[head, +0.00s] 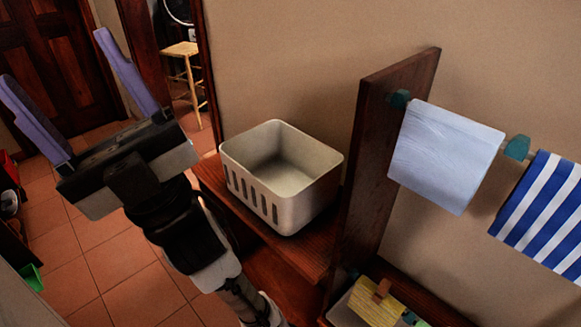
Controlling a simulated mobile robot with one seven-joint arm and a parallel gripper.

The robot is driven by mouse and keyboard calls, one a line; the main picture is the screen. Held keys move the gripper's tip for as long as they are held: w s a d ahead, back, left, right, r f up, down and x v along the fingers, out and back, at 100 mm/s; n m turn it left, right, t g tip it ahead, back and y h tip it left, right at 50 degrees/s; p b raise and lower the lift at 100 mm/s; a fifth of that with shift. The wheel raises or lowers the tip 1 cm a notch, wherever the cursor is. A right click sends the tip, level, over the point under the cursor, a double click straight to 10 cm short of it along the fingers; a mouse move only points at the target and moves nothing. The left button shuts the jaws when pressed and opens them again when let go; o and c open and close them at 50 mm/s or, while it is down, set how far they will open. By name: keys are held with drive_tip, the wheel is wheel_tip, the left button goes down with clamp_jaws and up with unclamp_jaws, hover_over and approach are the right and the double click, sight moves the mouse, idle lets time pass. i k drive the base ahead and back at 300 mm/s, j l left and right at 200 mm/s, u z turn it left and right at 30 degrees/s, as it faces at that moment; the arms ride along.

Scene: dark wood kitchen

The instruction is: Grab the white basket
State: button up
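The white basket (270,190) stands upright on a dark wood shelf in the middle of the head view. It is a rounded rectangular tub with several vertical slots along its front-left side, and it looks empty. My gripper (68,90) is at the left of the view, with its two purple-grey fingers spread wide apart and pointing up and away. Nothing is between the fingers. The gripper is apart from the basket, to its left.
A dark wood upright panel (370,160) rises just right of the basket. A white towel (445,155) and a striped towel (548,215) hang on a rail to the right. A wooden stool (186,75) stands in the doorway behind. Tiled floor (125,285) lies open at left.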

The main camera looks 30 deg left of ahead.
sight(286, 176)
drive_tip(key=j+u, duration=0.4)
drive_tip(key=i+j+u, duration=0.1)
drive_tip(key=u, duration=0.25)
drive_tip(key=i+j+u, duration=0.1)
drive_tip(key=j+u, duration=0.3)
drive_tip(key=l, duration=0.1)
